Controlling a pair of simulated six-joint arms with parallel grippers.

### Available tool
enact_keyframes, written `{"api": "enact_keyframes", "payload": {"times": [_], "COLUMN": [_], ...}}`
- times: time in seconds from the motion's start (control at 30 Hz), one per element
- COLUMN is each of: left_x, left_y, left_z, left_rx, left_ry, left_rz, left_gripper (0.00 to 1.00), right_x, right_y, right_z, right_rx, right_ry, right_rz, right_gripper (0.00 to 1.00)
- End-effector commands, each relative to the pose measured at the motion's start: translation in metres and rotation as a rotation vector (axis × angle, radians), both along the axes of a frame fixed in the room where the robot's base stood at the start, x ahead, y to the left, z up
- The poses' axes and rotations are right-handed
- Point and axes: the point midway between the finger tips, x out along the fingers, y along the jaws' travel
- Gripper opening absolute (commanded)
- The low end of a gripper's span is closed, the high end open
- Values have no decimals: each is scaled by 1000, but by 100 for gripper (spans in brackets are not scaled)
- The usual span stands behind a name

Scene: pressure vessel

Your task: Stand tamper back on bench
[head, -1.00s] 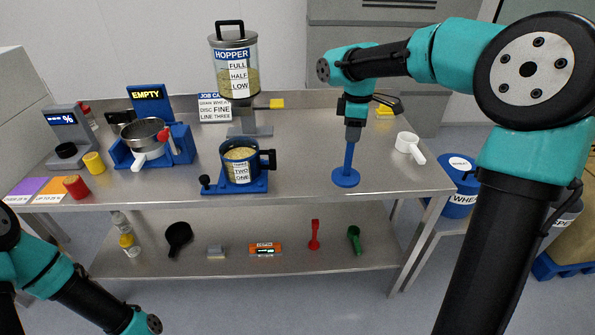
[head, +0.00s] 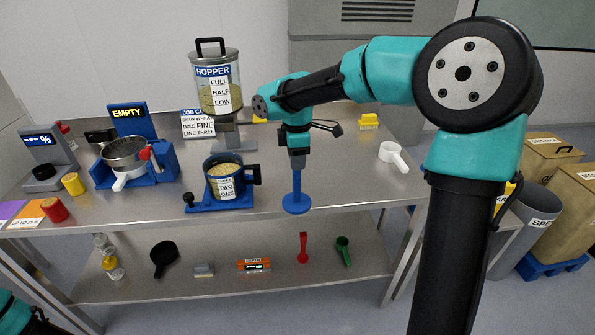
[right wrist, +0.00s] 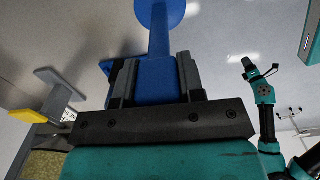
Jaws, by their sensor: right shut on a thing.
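The blue tamper (head: 297,180) has a thin stem and a flat round disc at its lower end. My right gripper (head: 297,157) is shut on its top and holds it upright, disc down. The disc appears over the bench's (head: 345,178) front edge, right of the grinds pot; I cannot tell whether it touches the bench. In the right wrist view the tamper's blue block (right wrist: 157,80) sits between the jaws, with the stem and disc beyond. My left gripper is out of view; only part of that arm shows at the bottom left.
A blue pot of grain (head: 224,181) on a blue base stands just left of the tamper. The hopper (head: 216,85) stands behind. A white scoop (head: 393,155) lies to the right. Bench surface between tamper and scoop is clear. A lower shelf (head: 215,285) holds small tools.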

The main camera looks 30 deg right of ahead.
Motion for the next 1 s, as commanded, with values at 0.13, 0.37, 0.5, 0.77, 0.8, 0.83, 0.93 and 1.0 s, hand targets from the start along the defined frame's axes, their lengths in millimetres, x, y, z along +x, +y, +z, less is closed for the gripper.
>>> {"api": "enact_keyframes", "payload": {"times": [0.13, 0.37, 0.5, 0.77, 0.8, 0.83, 0.93, 1.0], "left_x": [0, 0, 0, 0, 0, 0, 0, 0], "left_y": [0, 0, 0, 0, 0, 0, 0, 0], "left_z": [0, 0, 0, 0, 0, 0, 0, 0], "left_rx": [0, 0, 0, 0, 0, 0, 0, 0], "left_ry": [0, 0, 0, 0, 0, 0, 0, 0], "left_rz": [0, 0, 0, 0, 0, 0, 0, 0], "left_gripper": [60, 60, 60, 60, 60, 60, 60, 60], "right_x": [18, 58, 81, 119, 123, 126, 132, 133], "right_y": [-11, -35, -50, -73, -76, -77, -81, -82], "right_z": [-2, -7, -9, -13, -14, -14, -14, -14], "right_rx": [0, 0, -1, 0, 0, 0, 0, 0], "right_ry": [-1, -1, -2, -1, -2, -1, -1, -1], "right_rz": [-4, -4, -3, -2, -2, -2, -2, -1], "right_gripper": [0, 0, 0, 0, 0, 0, 0, 0]}}
